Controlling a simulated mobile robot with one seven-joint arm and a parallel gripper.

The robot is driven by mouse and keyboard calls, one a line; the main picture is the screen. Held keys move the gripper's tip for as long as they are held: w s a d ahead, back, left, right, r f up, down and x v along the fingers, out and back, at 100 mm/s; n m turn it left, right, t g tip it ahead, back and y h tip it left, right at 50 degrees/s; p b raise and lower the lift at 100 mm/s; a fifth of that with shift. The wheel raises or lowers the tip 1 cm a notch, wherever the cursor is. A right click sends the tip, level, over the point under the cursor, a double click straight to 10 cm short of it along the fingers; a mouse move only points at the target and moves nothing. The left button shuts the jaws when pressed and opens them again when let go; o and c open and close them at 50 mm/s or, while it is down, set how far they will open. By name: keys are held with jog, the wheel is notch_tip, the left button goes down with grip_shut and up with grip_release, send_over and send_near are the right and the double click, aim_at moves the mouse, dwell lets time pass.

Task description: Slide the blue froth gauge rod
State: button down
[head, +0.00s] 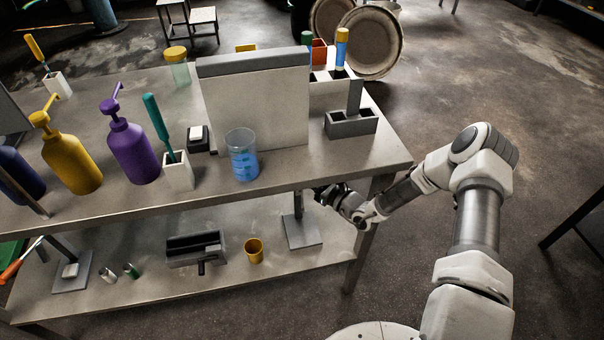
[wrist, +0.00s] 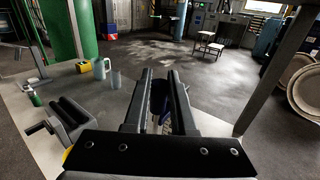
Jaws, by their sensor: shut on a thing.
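My gripper (head: 324,192) is below the front edge of the upper worktop in the head view, close to the post of a grey stand (head: 303,232) on the lower shelf. In the wrist view, my gripper (wrist: 164,76) points out over the shelf with its two fingers close together on a dark piece. A small bluish part (wrist: 167,127), which looks like the blue froth gauge rod, shows low between the fingers. Most of it is hidden by the fingers. In the head view the rod cannot be made out.
The upper worktop (head: 300,176) lies just above my gripper, with its leg (head: 361,235) to the right. A beaker of blue liquid (head: 243,160) stands above. On the lower shelf are a yellow cup (head: 254,250) and a grey box with a crank (head: 195,250), also in the wrist view (wrist: 72,120).

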jog(key=shift+r, duration=0.5)
jog(key=c, duration=0.7)
grip_release()
jog(key=shift+r, duration=0.1)
jog(key=shift+c, duration=0.2)
jog(key=shift+d, duration=0.1)
jog(key=p+v, duration=0.2)
jog(key=v, duration=1.5)
jog(key=shift+s, duration=0.2)
jog(key=shift+d, duration=0.15)
